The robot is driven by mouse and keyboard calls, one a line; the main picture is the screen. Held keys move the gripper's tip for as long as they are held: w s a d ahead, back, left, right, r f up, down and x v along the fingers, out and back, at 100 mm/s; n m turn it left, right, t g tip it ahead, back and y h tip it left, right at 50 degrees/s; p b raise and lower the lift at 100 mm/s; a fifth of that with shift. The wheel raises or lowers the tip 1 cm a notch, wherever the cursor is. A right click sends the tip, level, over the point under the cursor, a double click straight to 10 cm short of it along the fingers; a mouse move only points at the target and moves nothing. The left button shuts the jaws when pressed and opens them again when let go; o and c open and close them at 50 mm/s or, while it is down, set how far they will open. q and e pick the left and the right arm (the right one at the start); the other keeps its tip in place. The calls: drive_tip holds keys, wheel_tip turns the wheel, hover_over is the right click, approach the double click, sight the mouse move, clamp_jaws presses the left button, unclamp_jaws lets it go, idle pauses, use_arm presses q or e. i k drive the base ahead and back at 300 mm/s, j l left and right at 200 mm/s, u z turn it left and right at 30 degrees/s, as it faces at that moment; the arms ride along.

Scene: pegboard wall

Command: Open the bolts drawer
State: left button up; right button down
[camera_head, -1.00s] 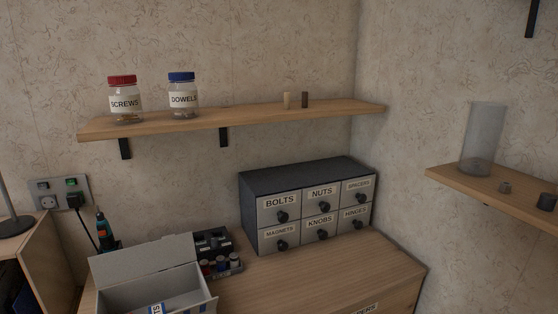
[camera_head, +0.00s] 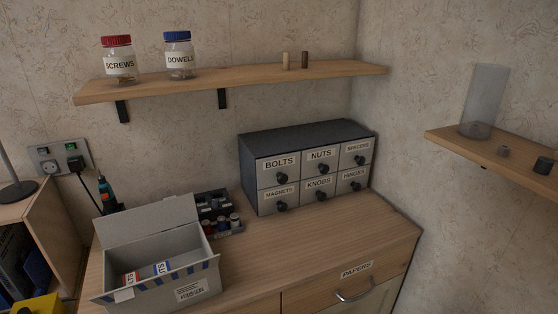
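The bolts drawer (camera_head: 271,170) is the top left drawer of a small dark cabinet (camera_head: 300,139) with light grey drawer fronts. Its label reads BOLTS and it has a dark round knob (camera_head: 282,179). It looks shut, with its front level with the other drawers. The cabinet stands on the wooden worktop in the corner. The other drawers are labelled NUTS, MAGNETS, KNOBS, HINGES and one small label at the top right that is hard to read. Neither gripper shows in the head view.
An open grey box (camera_head: 199,268) with packets inside stands left of the cabinet. A dark organiser (camera_head: 222,212) sits between them. A wooden shelf (camera_head: 240,77) with jars hangs above. The worktop (camera_head: 335,225) is clear in front of the cabinet. A PAPERS drawer (camera_head: 352,275) is below.

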sight(276, 170)
drive_tip(key=k+l+u, duration=0.15)
drive_tip(key=u, duration=0.25)
drive_tip(key=k+u, duration=0.25)
drive_tip(key=u, duration=0.15)
drive_tip(key=k+u, duration=0.2)
drive_tip(key=u, duration=0.2)
